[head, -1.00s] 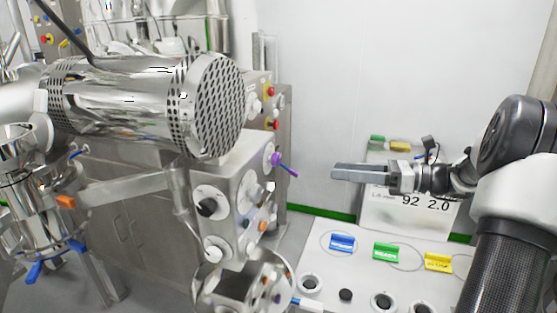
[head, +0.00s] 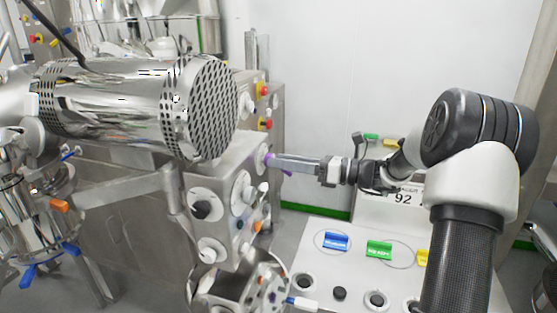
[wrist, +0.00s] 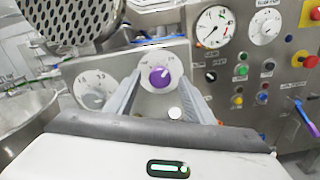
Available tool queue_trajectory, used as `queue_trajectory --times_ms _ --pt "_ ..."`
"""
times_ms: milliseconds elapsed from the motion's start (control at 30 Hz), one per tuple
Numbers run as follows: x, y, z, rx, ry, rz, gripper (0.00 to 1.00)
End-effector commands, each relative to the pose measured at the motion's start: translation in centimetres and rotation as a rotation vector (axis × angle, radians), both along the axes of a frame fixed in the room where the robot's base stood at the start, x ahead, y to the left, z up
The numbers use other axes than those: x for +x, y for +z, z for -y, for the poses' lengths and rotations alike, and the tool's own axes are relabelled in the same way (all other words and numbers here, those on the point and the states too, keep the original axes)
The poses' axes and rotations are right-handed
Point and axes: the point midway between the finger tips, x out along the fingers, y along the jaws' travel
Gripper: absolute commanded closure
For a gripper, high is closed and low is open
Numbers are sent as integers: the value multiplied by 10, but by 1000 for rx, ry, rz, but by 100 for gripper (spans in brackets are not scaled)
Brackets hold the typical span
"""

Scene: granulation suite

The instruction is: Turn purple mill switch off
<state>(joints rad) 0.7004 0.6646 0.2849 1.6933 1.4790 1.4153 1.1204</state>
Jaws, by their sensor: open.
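The purple mill switch (wrist: 160,77) is a round purple knob on a white dial, on a grey steel control box. In the wrist view it sits between my two open fingers, near their tips; whether they touch it I cannot tell. In the head view the purple switch (head: 267,158) shows at the right side of the box, just left of my fingertips. My gripper (head: 282,162) reaches in from the right, level and empty. In the wrist view my gripper (wrist: 161,90) has one finger on each side of the knob.
A perforated steel motor housing (head: 205,105) hangs above the box. Another white dial (wrist: 93,88) lies left of the purple one. A panel with gauges (wrist: 214,28) and buttons stands to the right. A blue-purple lever (wrist: 306,117) is at far right.

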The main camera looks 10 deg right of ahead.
Motion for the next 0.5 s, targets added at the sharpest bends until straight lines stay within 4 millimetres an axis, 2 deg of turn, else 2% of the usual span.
queue_trajectory --times_ms 200,467,500 --pt "8 0 -14 0 -1 0 52" --pt "9 0 -15 0 -1 0 52" --pt "9 0 -15 0 -1 0 55"
